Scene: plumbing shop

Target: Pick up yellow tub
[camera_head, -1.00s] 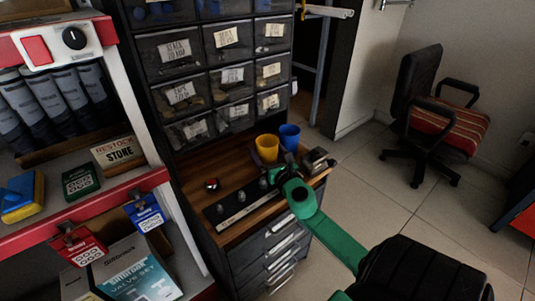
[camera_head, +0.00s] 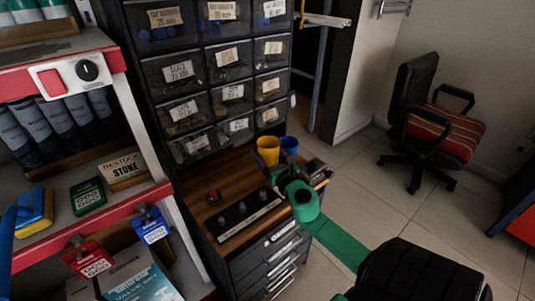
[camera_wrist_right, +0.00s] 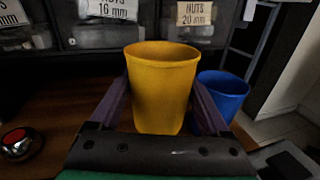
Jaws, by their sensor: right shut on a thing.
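The yellow tub (camera_head: 267,146) stands upright at the back of the wooden top of the drawer cabinet, just left of a blue tub (camera_head: 289,146). My right gripper (camera_head: 272,168) reaches it from the front and is shut on it. In the right wrist view the yellow tub (camera_wrist_right: 162,88) sits between the two purple-grey fingers, one on each side, with its open rim up. Its base is partly hidden by the gripper, so I cannot tell if it touches the top. My left gripper is not in view.
The blue tub (camera_wrist_right: 222,95) is close beside the right finger. A red button (camera_head: 213,196) and a dark strip with knobs (camera_head: 242,214) are on the wooden top (camera_head: 212,227). Labelled bins (camera_head: 232,93) rise behind. A red-edged shelf (camera_head: 100,217) is left; open floor lies right.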

